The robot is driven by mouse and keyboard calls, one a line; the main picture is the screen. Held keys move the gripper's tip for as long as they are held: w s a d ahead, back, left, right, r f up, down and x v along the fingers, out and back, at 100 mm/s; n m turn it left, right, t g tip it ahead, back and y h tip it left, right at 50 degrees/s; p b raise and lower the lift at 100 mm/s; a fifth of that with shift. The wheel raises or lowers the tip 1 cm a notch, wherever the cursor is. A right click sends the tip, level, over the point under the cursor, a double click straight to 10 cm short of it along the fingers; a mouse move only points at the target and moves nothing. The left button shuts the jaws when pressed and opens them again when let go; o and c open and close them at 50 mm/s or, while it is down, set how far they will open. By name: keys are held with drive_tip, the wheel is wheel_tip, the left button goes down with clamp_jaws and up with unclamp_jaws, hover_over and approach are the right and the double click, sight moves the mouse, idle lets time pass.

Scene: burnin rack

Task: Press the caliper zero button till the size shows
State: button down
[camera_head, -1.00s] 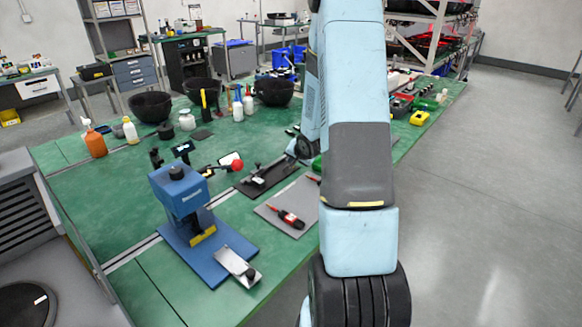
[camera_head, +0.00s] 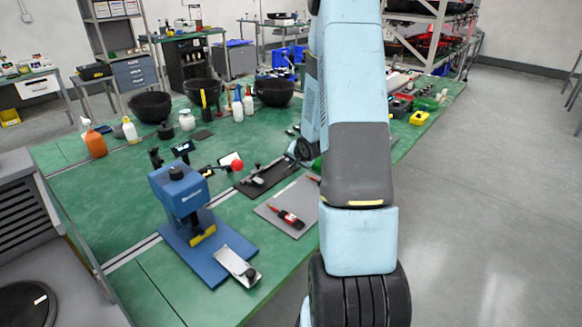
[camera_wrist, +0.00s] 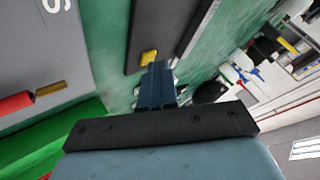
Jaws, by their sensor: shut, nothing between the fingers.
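In the wrist view my gripper (camera_wrist: 157,68) is shut and empty. Its fingertips are right beside a yellow button-like piece (camera_wrist: 149,57) at the near end of a dark slab (camera_wrist: 152,25). I cannot tell whether they touch it. A silver strip (camera_wrist: 199,28) runs along the slab's right side. In the head view a dark tray (camera_head: 252,188) with a long instrument (camera_head: 268,177), perhaps the caliper, lies on the green table. My arm hides the gripper there. No display reading is legible.
A grey mat (camera_head: 268,211) with a red-and-black screwdriver (camera_head: 287,217) lies close by. A blue press-like stand (camera_head: 180,193) and a red ball-topped lever (camera_head: 237,165) stand to the left. Bottles and black bowls (camera_head: 273,92) are farther back on the green table (camera_head: 110,185).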

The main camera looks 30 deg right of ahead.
drive_tip(key=shift+r, duration=0.85)
drive_tip(key=shift+r, duration=2.5)
